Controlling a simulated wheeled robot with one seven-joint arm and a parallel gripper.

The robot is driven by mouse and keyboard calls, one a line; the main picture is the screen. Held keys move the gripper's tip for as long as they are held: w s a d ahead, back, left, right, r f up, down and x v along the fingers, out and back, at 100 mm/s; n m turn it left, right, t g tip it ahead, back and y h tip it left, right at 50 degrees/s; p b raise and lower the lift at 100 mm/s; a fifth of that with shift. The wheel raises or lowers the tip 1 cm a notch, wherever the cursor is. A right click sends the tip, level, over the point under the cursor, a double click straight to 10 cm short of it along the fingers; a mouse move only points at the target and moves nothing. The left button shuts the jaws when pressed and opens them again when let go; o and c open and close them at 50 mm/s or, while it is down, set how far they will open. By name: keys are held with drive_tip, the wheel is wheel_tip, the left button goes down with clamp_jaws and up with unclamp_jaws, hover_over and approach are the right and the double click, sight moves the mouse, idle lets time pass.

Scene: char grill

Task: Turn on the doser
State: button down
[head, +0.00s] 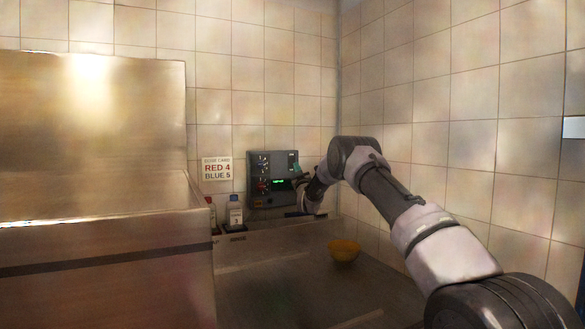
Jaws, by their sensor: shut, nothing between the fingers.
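The doser (258,199) is a dark grey box against the tiled back wall in the head view. Its front has a green lit display (279,182), small knobs or switches on the left, and a reddish spot low on the left. My arm reaches in from the right, and my gripper (299,182) is at the doser's right side, close to the front face. The gripper is shut and empty. It is small and dark here, and I cannot tell whether it touches the doser. The arm's end hides part of the doser's right edge.
A dose card (217,168) on the wall reads RED 4, BLUE 5. A white bottle (235,211) and a partly hidden red-topped bottle (211,212) stand left of the doser. A yellow bowl (344,252) sits on the counter (270,290). A large metal unit (100,265) fills the left.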

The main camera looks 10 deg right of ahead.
drive_tip(key=shift+w, duration=0.1)
idle(0.4)
drive_tip(key=shift+w+a, duration=0.15)
drive_tip(key=shift+w, duration=0.15)
drive_tip(key=shift+w+f, duration=0.1)
drive_tip(key=shift+w, duration=0.2)
idle(0.5)
idle(0.3)
drive_tip(key=shift+s, duration=0.7)
drive_tip(key=shift+s+d+r, duration=0.15)
drive_tip(key=shift+s+d, duration=0.15)
drive_tip(key=shift+s, duration=0.5)
drive_tip(key=shift+s+d+r, duration=0.1)
drive_tip(key=shift+s+d, duration=0.25)
drive_tip(key=shift+s, duration=0.4)
drive_tip(key=shift+s+d+r, duration=0.15)
drive_tip(key=shift+s+d, duration=0.15)
drive_tip(key=shift+s, duration=0.5)
